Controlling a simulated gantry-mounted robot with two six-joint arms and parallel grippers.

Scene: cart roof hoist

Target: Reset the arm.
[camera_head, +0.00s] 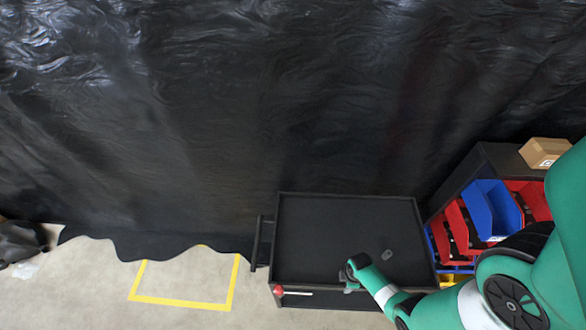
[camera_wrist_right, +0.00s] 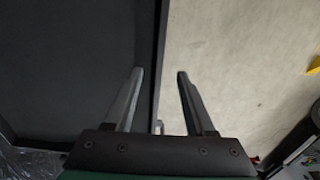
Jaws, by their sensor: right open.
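My right arm (camera_head: 470,300) comes in from the right in the head view. Its gripper (camera_head: 348,282) is over the front part of the black cart (camera_head: 310,225). In the right wrist view the right gripper (camera_wrist_right: 158,75) is open and empty, its two fingers apart on either side of the cart's edge. The cart's dark top (camera_wrist_right: 70,60) lies under the left finger and pale floor (camera_wrist_right: 240,60) under the right one. My left gripper is in neither view.
A small dark grey object (camera_head: 387,255) lies on the cart top. A rack with blue and red bins (camera_head: 490,210) and a cardboard box (camera_head: 545,151) stands to the right. Yellow tape (camera_head: 180,302) marks open floor at left. A black sheet (camera_head: 250,100) hangs behind.

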